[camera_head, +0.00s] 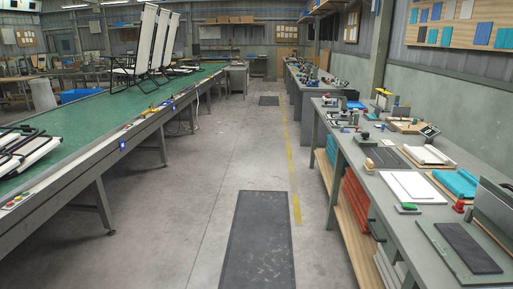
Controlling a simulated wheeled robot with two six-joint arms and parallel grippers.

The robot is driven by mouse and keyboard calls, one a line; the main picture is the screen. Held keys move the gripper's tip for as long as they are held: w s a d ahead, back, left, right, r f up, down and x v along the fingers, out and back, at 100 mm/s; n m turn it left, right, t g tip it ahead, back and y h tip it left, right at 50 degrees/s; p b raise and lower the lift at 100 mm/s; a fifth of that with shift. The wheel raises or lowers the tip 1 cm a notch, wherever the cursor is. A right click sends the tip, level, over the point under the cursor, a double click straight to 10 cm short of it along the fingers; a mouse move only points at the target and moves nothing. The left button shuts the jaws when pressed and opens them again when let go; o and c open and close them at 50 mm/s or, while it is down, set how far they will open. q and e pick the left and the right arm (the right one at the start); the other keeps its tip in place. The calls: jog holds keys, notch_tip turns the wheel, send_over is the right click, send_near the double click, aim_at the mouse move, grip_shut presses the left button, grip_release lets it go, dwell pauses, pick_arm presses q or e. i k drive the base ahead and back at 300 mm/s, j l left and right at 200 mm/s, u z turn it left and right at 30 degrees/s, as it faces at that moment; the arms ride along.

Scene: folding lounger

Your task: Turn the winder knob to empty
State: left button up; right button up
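No winder knob can be made out with certainty at this distance. On the right workbench (393,214), a small red knob-like part (460,206) stands near a dark press-like block. A small device with a green top (408,207) sits near the bench's front edge. Several small tools and fixtures stand farther back on the bench, too small to tell apart. Neither of my grippers shows in the head view.
A long green-topped conveyor (93,125) runs along the left with white folding loungers (141,45) on it. A folded frame (24,148) lies at its near end. The grey aisle between is clear, with a dark floor mat (256,245).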

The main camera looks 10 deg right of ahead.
aim_at(344, 114)
jog(key=i+l+z, duration=0.1)
jog(key=i, duration=1.05)
jog(key=i+z, duration=0.15)
jog(key=i, duration=1)
jog(key=i+j+z, duration=0.1)
jog(key=i, duration=1)
jog(key=i+j+z, duration=0.15)
jog(key=i+z, duration=0.2)
jog(key=i+j+z, duration=0.3)
jog(key=i, duration=0.25)
jog(key=i+j+z, duration=0.35)
